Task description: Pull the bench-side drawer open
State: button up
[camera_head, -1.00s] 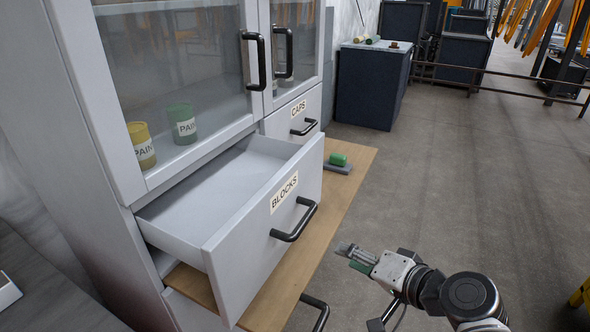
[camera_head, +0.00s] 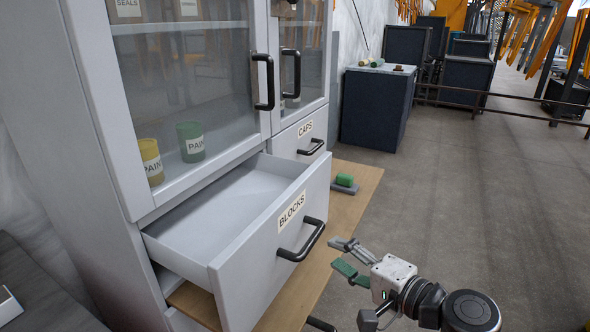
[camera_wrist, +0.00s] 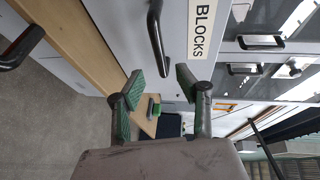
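The white drawer labelled BLOCKS (camera_head: 250,262) stands pulled well out of the cabinet, and its visible inside is empty. Its black bar handle (camera_head: 302,240) also shows in the wrist view (camera_wrist: 157,38). The drawer labelled CAPS (camera_head: 290,135) beyond it is shut, with its own black handle (camera_head: 311,147). I cannot tell from a label which drawer is the bench-side one. My gripper (camera_head: 338,256) is open and empty, just right of the BLOCKS handle, with a small gap. In the wrist view the handle's near end appears between my spread fingertips (camera_wrist: 160,80).
A wooden board (camera_head: 345,205) juts out below the drawers, with a green block (camera_head: 344,180) on a grey piece. A lower handle (camera_wrist: 20,47) shows in the wrist view. Glass doors with black handles are above.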

aim_at(316, 241)
jog(key=b+x, duration=0.2)
jog(key=x, duration=0.6)
jog(key=shift+w+a, duration=0.15)
jog(key=shift+w, duration=0.05)
grip_shut()
